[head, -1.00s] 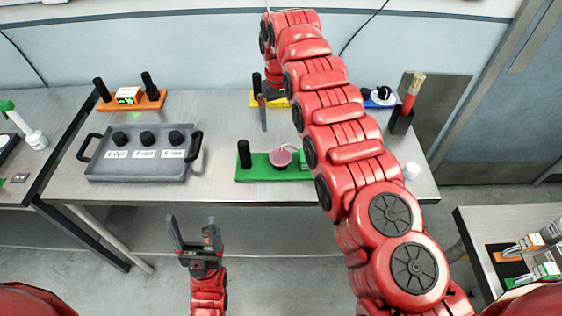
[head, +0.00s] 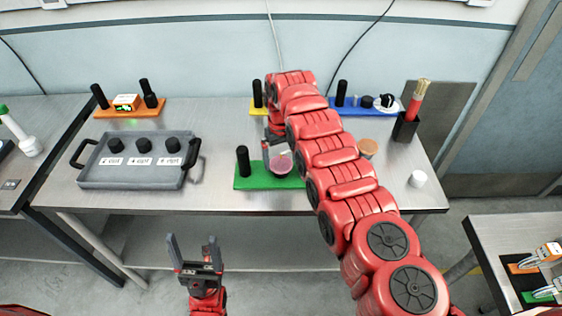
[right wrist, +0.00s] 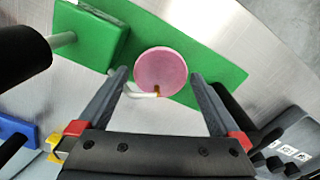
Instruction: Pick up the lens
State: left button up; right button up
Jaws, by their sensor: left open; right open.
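No clear lens stands out. A pink round disc (head: 280,164) is on the green board (head: 252,183) in mid-table; in the right wrist view the disc (right wrist: 160,70) has a pale bent rod at its lower edge. My right gripper (head: 277,154) is open over the green board, its fingers on either side of the disc in the wrist view; whether they touch it I cannot tell. My left gripper (head: 193,243) is open and empty in front of the table. My right arm hides part of the green board.
A grey tray (head: 130,180) with three black round knobs stands at the left.

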aim_at(281, 163)
jog(key=shift+f, duration=0.1)
jog(key=c, duration=1.2)
jog(key=shift+r+p, duration=1)
jog(key=shift+r, duration=1.15)
jog(key=s+p, duration=0.1)
jog(key=p, duration=0.4)
jog(key=s+p, duration=0.1)
jog(key=p, duration=0.4)
jog(key=shift+s+r, duration=0.1)
jog(key=shift+r, duration=0.25)
jog(key=shift+s+a+p, duration=0.3)
jog(key=shift+s+p, duration=1)
jog(key=shift+s, duration=1)
jog(key=shift+s+a+p, duration=0.25)
jog(key=shift+s+p, duration=1.05)
jog(key=shift+s, duration=0.95)
jog(key=shift+s+a+p, duration=0.3)
jog(key=shift+s+p, duration=1)
jog(key=shift+s, duration=1)
